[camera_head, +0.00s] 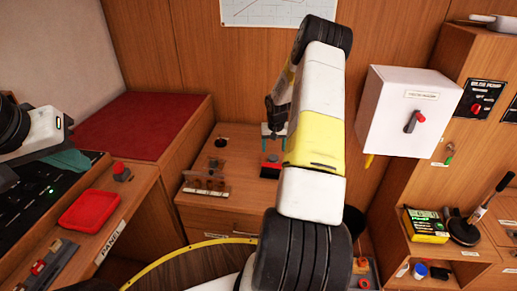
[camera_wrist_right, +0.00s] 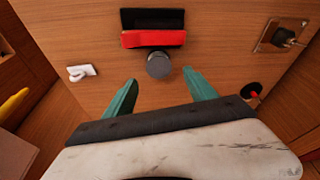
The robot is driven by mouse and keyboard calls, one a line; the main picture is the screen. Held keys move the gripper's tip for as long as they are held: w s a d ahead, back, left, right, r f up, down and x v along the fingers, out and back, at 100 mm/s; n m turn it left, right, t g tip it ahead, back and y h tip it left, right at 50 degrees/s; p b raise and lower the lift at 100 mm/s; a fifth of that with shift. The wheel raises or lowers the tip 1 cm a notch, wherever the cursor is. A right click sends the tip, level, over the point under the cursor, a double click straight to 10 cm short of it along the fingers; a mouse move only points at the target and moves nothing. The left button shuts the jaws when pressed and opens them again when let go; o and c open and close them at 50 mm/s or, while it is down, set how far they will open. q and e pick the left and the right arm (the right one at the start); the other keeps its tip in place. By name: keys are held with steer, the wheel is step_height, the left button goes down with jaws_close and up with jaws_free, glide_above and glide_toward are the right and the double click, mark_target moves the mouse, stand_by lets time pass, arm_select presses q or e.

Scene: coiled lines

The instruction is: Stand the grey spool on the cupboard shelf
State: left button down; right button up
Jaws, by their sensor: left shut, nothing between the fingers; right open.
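My right gripper (camera_head: 272,131) is open above the wooden cabinet top in the head view. Its teal fingers (camera_wrist_right: 158,92) show apart and empty in the right wrist view. A small grey round piece (camera_wrist_right: 159,66) lies just beyond and between the fingertips, against a red and black block (camera_wrist_right: 153,39); I cannot tell if it is the grey spool. This block also shows below the gripper in the head view (camera_head: 270,170). My left gripper (camera_head: 68,161) is shut and empty over the dark panel at left. The wooden cupboard (camera_head: 477,255) with shelves stands at right.
A white switch box (camera_head: 405,112) hangs right of my right arm. A yellow-green box (camera_head: 425,226) and a dark round object (camera_head: 462,231) occupy the cupboard's ledge. A red tray (camera_head: 90,210) lies on the left console.

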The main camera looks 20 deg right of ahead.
mark_target(273, 158)
steer(key=x, duration=0.8)
steer(key=shift+d, duration=0.15)
steer(key=shift+c, duration=0.5)
